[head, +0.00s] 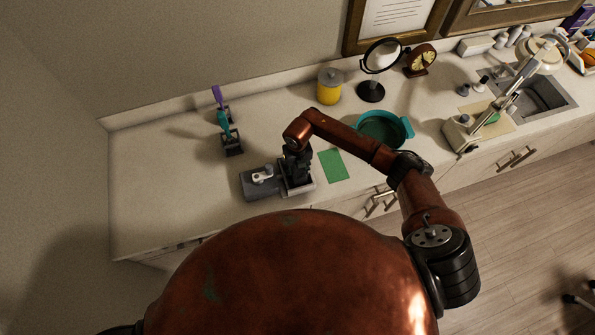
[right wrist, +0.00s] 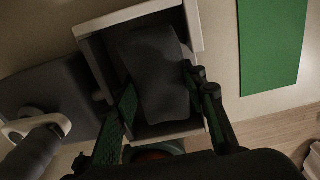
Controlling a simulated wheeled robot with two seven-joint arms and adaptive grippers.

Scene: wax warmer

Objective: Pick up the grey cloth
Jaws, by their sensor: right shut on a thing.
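The grey cloth (right wrist: 155,75) is a dark, folded bundle in a light-rimmed open box (right wrist: 195,25) in the right wrist view. My right gripper (right wrist: 165,105) points down into the box, with one finger on each side of the cloth, and is shut on it. In the head view my right gripper (head: 297,172) is over the same box (head: 306,190) near the counter's front edge and hides the cloth. My left gripper is not in view.
A grey block with a white-handled item (head: 262,177) adjoins the box at left. A green mat (head: 333,166) lies at right. Behind are a teal bowl (head: 408,128), yellow jar (head: 329,88), round mirror (head: 371,92) and two handled tools (head: 231,140). The counter's left part is clear.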

